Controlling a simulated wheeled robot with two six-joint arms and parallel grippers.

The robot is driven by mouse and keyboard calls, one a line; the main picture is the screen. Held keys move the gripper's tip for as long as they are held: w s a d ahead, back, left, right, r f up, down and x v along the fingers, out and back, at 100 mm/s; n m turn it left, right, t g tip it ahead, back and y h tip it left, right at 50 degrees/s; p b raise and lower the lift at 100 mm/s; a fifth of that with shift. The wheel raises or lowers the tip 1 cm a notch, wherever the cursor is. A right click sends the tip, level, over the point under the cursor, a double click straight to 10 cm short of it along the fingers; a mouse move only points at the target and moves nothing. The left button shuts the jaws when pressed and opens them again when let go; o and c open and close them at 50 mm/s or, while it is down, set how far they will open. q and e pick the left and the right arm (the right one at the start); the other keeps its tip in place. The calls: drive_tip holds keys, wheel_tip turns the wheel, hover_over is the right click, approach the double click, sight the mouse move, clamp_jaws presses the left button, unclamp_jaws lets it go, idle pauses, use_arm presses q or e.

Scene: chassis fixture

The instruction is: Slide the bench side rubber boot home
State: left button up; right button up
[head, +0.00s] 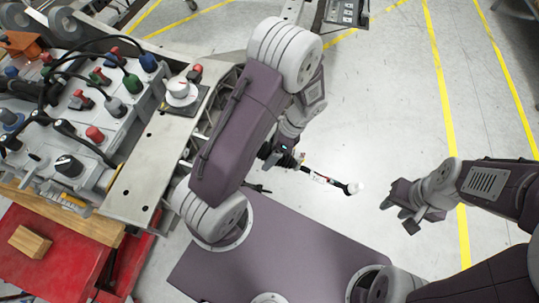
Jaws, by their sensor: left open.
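My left gripper (284,155) is at the end of an arm that reaches up and bends back down, right of the metal plate. It is open; its fingers are small and partly hidden by the wrist. A thin black and white piece with a red mark (322,178) extends right from beside the fingers to a pale round end. I cannot tell if the fingers touch it. I cannot single out the rubber boot; several coloured caps and black cables stand on the grey chassis (137,125). My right gripper (398,212) is apart over the floor at right, its fingers spread and empty.
A metal plate (143,178) edges the chassis and bears a white round part (180,92). A red bench (40,235) with a wooden block (30,242) is at lower left. Floor with yellow lines lies open at right.

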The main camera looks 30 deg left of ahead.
use_arm(q)
drive_tip(key=shift+a+f, duration=0.1)
drive_tip(key=shift+f, duration=0.35)
